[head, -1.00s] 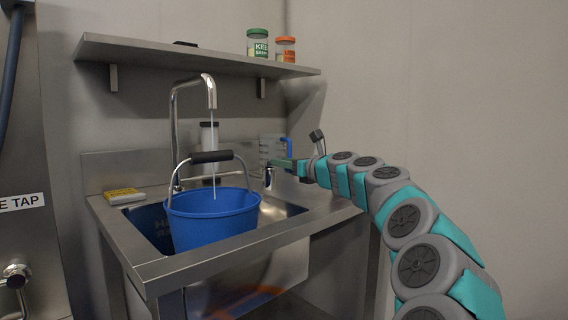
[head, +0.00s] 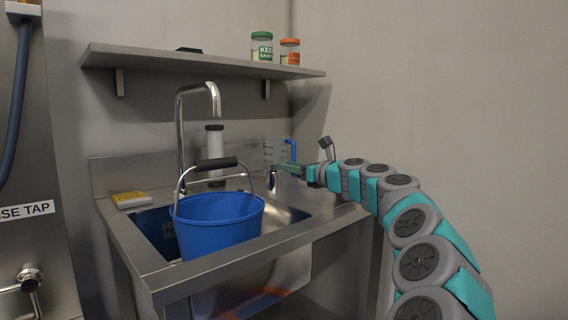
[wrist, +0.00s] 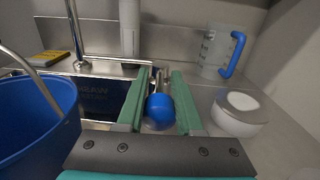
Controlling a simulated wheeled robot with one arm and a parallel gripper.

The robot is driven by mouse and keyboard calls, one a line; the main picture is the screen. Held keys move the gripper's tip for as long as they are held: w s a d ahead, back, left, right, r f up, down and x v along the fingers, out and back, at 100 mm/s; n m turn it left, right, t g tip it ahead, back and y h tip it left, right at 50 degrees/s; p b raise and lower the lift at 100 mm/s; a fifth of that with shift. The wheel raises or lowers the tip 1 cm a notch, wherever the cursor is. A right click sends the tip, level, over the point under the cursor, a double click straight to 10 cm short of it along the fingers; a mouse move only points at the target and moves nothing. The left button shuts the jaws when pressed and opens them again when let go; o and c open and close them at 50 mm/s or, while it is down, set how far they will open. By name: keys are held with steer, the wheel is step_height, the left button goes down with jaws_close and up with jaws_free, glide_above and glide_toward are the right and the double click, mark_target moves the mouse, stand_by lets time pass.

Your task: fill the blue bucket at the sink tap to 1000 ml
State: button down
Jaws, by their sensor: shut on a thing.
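The blue bucket (head: 218,226) stands in the sink basin (head: 285,215) under the tap spout (head: 214,98), its black-gripped bail raised. It also shows at the left of the wrist view (wrist: 35,120). No water stream shows from the spout. The water level inside the bucket cannot be seen. My gripper (head: 280,167) is at the right rear of the sink, right of the bucket. In the wrist view its green fingers (wrist: 160,105) are shut around the tap lever with a blue round knob (wrist: 158,108).
A yellow item (head: 131,200) lies on the sink's left rim. A shelf (head: 200,60) with jars hangs above.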

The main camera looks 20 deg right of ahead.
steer(key=c, duration=0.6)
jaws_free()
steer(key=shift+o, duration=0.2)
steer(key=shift+d, duration=0.1)
steer(key=shift+v, duration=3.85)
